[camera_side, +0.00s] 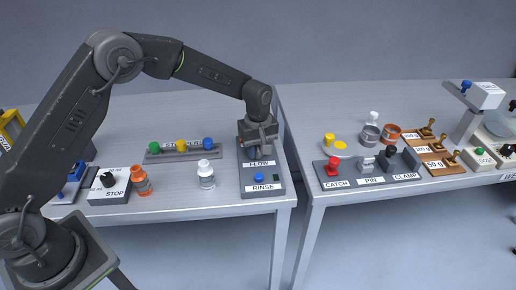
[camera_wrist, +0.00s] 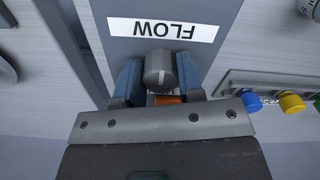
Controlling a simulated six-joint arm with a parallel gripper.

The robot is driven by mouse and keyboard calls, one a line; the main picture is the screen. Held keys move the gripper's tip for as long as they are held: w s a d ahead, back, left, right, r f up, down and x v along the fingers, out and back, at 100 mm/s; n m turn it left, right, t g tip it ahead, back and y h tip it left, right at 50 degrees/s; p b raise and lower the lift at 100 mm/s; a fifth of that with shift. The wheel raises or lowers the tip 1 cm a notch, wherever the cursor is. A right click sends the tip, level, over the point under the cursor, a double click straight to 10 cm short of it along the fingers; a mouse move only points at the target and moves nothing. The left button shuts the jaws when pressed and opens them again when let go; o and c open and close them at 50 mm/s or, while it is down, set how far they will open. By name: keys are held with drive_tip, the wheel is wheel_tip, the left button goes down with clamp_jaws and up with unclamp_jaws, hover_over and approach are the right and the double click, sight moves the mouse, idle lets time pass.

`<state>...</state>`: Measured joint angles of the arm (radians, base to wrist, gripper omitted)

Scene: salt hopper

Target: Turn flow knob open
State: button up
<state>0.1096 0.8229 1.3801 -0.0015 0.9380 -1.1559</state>
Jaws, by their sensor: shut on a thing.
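The flow knob (camera_wrist: 160,70) is a grey knob with a pale pointer line, next to the white FLOW label (camera_wrist: 163,29) in the wrist view. My gripper (camera_wrist: 160,80) has its two blue-grey fingers on either side of the knob and is shut on it. In the side view my gripper (camera_side: 258,138) reaches down onto the back part of the dark FLOW and RINSE panel (camera_side: 262,177) and hides the knob. An orange patch shows just behind the knob between the fingers in the wrist view.
A blue RINSE button (camera_side: 259,177) is at the panel's front. A white bottle (camera_side: 206,175) and an orange bottle (camera_side: 141,181) stand to its left. A rack with green, yellow and blue knobs (camera_side: 181,156) is behind them. A gap separates the two tables.

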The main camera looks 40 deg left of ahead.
drive_tip(key=shift+m, duration=0.3)
drive_tip(key=m, duration=0.3)
drive_tip(key=shift+m, duration=0.3)
drive_tip(key=m, duration=0.9)
drive_tip(key=shift+a, duration=0.1)
drive_tip(key=m, duration=0.4)
drive_tip(key=shift+m, duration=0.3)
drive_tip(key=o, duration=0.9)
